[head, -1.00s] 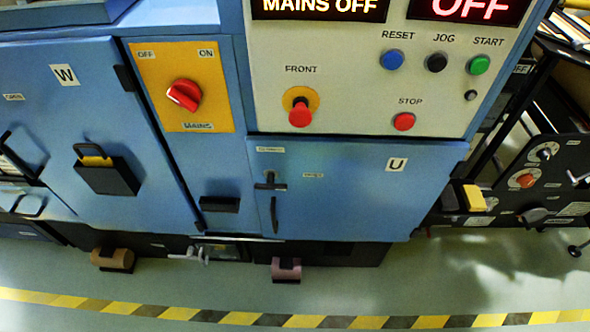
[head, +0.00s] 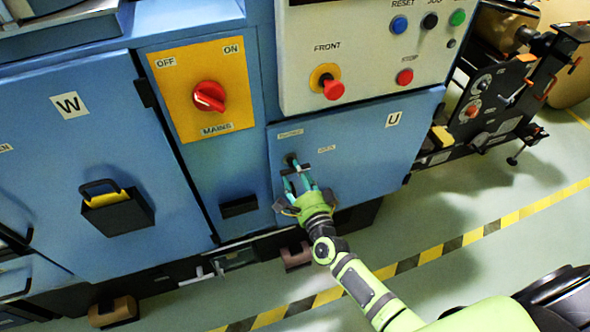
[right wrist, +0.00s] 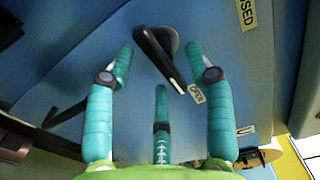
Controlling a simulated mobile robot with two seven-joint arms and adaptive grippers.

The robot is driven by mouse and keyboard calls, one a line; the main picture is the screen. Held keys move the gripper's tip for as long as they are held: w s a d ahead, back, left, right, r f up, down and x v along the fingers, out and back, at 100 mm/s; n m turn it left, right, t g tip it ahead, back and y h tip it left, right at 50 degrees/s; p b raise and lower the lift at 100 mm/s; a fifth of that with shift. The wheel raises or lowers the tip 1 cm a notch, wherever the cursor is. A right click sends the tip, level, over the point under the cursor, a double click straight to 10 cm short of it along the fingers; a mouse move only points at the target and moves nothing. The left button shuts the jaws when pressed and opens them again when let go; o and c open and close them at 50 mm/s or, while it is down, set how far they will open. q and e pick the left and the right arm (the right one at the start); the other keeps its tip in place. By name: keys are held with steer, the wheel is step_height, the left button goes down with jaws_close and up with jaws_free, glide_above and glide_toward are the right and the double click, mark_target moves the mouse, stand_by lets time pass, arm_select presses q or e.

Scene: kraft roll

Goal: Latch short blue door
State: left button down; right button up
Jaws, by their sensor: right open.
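The short blue door (head: 365,150) marked U is in the head view, below the control panel. It looks flush with the cabinet front. Its black latch handle (head: 290,161) is at the upper left of the door. The latch handle also shows in the right wrist view (right wrist: 160,60), pointing from its round hub towards the OPEN label (right wrist: 196,92). My right gripper (head: 300,184) is open at the latch. In the right wrist view its teal fingers (right wrist: 159,66) stand on both sides of the handle, and I cannot tell whether they touch it. My left gripper is out of view.
The red MAINS knob (head: 209,97) on its yellow plate is left of the door. A tall blue door (head: 90,150) marked W is further left. Open floor lies below.

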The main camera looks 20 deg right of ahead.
steer(key=shift+w+a, duration=0.1)
steer(key=shift+w, duration=0.95)
steer(key=shift+c, duration=0.8)
jaws_close()
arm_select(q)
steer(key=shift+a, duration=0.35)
